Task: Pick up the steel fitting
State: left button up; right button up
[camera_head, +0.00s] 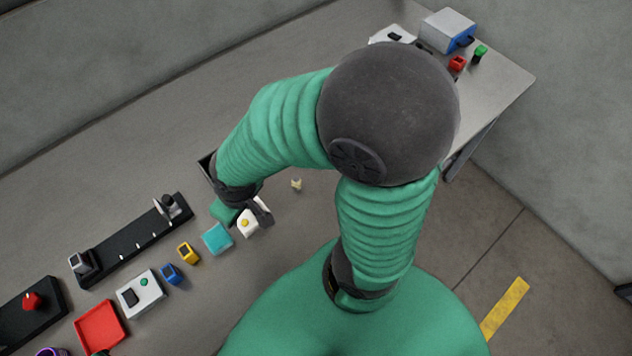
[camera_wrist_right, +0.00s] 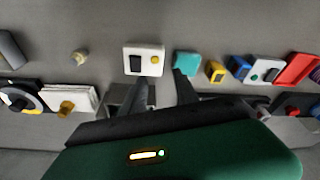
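A small pale piece with a yellowish part (camera_head: 296,184) stands alone on the grey table, right of my right gripper; it also shows in the right wrist view (camera_wrist_right: 80,57). A grey cylinder (camera_wrist_right: 11,49) lies at the left edge of the wrist view, cut off by the frame. I cannot tell which of these two is the steel fitting. My right gripper (camera_head: 246,212) hangs low over the table by a white box with a yellow button (camera_head: 247,224). In the wrist view its fingers (camera_wrist_right: 163,90) are apart with nothing between them. My left gripper is not in view.
A teal block (camera_head: 217,238), yellow block (camera_head: 188,253), blue block (camera_head: 171,274), white button box (camera_head: 141,294) and red tray (camera_head: 101,326) line the near edge. A black rail (camera_head: 130,245) lies behind them. My right arm hides the middle of the table.

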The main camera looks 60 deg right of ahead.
aim_at(296, 183)
jog(key=z, duration=1.65)
jog(key=u, duration=2)
jog(key=k+l+u, duration=0.35)
jog(key=l, duration=0.25)
jog(key=k+l+u, duration=0.4)
jog(key=k+l, duration=0.1)
jog(key=k, duration=0.05)
